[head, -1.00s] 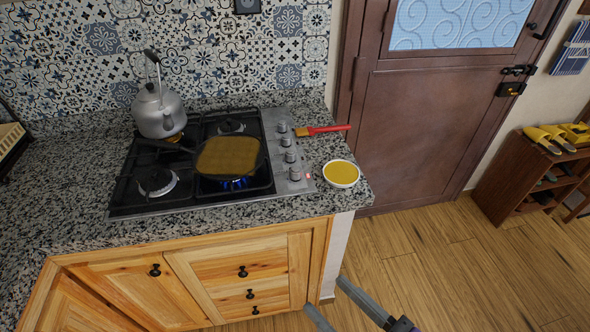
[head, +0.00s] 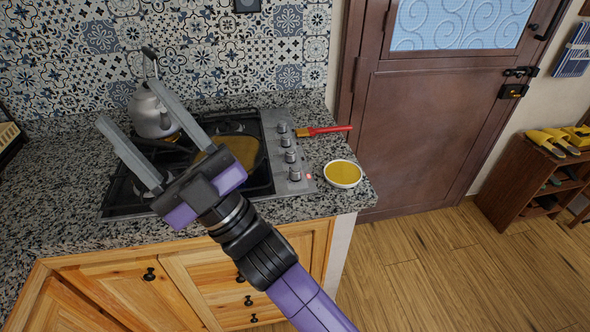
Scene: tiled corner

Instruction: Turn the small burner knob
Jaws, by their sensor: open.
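Several small silver burner knobs (head: 290,156) stand in a row along the right side of the black and steel gas hob (head: 271,119). I cannot tell which one is the small burner's. A small red light glows beside the nearest knob (head: 295,173). My gripper (head: 124,103) is open and empty, with its two grey fingers spread above the hob's left part. It is to the left of the knobs and apart from them.
A grey kettle (head: 146,112) stands at the hob's back left, partly behind a finger. A red-handled brush (head: 322,130) and a white bowl of yellow liquid (head: 342,173) are right of the knobs on the granite counter (head: 225,228).

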